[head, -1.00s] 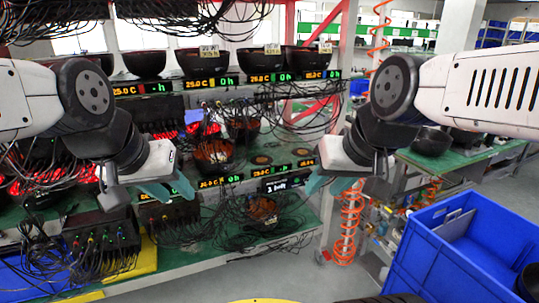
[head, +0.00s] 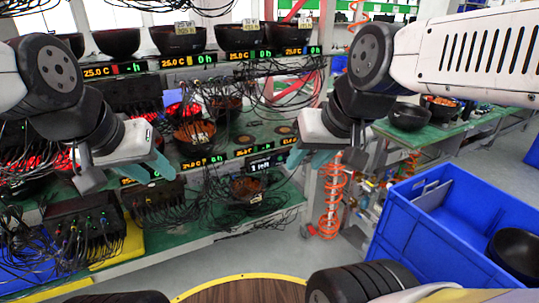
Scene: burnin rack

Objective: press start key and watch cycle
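The burn-in rack (head: 222,236) fills the left and middle of the head view. Its upper display strip (head: 195,60) shows several 25.0 C readings and green hour figures, one a dash and the others 0 h. A lower display strip (head: 215,158) carries similar small readings. A small black panel with white text (head: 261,164) hangs at its right part. I cannot make out a start key. My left gripper (head: 148,168) is in front of the lower shelf, teal fingers apart and empty. My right gripper (head: 306,160) is near the lower strip's right end, fingers apart and empty.
Black bowls (head: 178,40) line the upper shelf. Wired bowls (head: 195,135) and dark socket boxes (head: 88,228) with tangled cables crowd the lower shelves. A blue crate (head: 408,232) stands at the right. An orange coiled hose (head: 331,200) hangs by the rack's right post.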

